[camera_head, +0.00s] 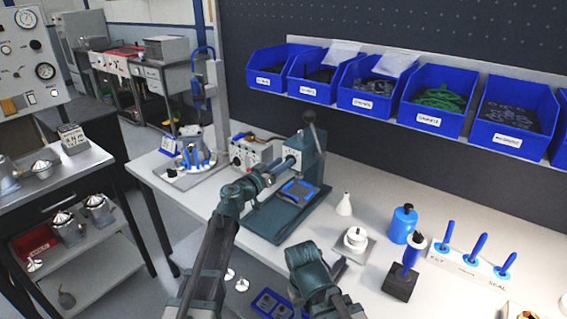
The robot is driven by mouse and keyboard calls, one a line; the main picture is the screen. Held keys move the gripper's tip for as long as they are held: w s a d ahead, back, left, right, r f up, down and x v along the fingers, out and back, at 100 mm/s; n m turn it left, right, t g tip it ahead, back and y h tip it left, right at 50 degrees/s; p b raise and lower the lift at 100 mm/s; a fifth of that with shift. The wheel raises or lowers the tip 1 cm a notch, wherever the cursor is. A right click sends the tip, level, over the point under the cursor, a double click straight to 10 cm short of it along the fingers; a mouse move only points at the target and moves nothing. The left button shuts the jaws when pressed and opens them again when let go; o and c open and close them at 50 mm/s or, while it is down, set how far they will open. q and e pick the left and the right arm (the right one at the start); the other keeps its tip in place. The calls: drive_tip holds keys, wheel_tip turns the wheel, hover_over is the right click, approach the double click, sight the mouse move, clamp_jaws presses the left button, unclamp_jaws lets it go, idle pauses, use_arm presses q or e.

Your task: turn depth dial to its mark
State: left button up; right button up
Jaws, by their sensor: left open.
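A dark green press (310,178) stands on the bench, with a lever at its top right and a blue-framed plate on its base. A pale dial face (293,158) shows small on the front of its head; I take this as the depth dial, but its mark is too small to read. My left gripper (280,168) is open and reaches to the dial from the front left. Its fingertips are close to the dial and partly cover it; I cannot tell whether they touch. My right arm (312,275) is low in the middle; its fingers are not clear.
A control box (250,152) and a blue-clamped fixture (194,150) stand left of the press. To the right are a white cone (344,204), a blue bottle (402,225), a stamp on a black block (402,280) and a rack of blue-handled tools (470,262). Blue bins (432,104) hang above.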

use_arm(q)
drive_tip(key=shift+w+d, duration=0.35)
drive_tip(key=shift+w, duration=0.1)
clamp_jaws()
